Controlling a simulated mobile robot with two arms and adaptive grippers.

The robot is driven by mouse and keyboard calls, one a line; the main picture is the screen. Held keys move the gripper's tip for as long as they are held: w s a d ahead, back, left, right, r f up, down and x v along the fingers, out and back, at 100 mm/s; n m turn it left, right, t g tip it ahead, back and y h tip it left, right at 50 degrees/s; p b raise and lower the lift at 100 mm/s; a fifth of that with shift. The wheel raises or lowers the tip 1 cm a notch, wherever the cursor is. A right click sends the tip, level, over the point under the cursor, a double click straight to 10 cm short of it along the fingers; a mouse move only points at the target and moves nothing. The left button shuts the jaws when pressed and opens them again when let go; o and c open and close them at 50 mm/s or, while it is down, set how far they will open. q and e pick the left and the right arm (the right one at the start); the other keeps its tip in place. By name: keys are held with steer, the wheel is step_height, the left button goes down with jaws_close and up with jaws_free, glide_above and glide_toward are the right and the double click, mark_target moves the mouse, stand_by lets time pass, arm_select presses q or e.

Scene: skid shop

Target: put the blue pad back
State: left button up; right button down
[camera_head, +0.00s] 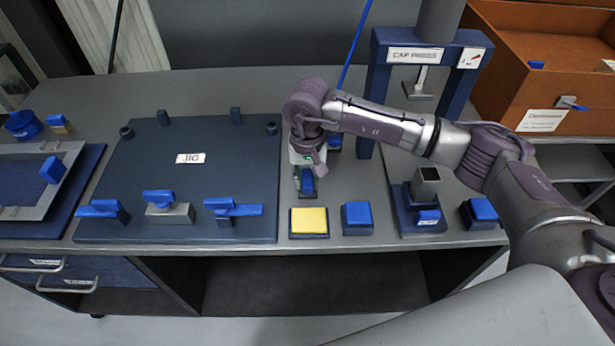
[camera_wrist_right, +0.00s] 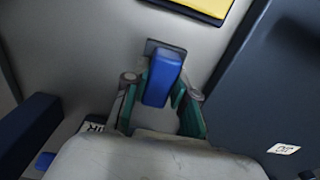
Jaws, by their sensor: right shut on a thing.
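My right gripper (camera_head: 307,172) points down over the bench, just behind the yellow pad (camera_head: 309,221). Its fingers are shut on an upright blue block (camera_wrist_right: 160,82) with a dark plate at its end; the block also shows below the gripper in the head view (camera_head: 307,184). I cannot tell whether the plate touches the bench. A square blue pad (camera_head: 357,216) on a dark base sits to the right of the yellow pad near the front edge. Another blue-topped block (camera_head: 483,210) sits further right. My left gripper is out of view.
A dark jig plate (camera_head: 192,205) with several blue toggle clamps lies left of the gripper. A blue press frame (camera_head: 377,75) stands behind my arm. A dark fixture with a grey square post (camera_head: 426,183) stands at the right. An orange-brown bin (camera_head: 500,65) is at the back right.

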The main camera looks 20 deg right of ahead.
mark_target(308, 178)
steer(key=c, duration=0.9)
jaws_free()
steer(key=shift+c, duration=0.2)
steer(key=shift+r, duration=0.1)
step_height(308, 178, up, 12)
steer(key=b, duration=0.1)
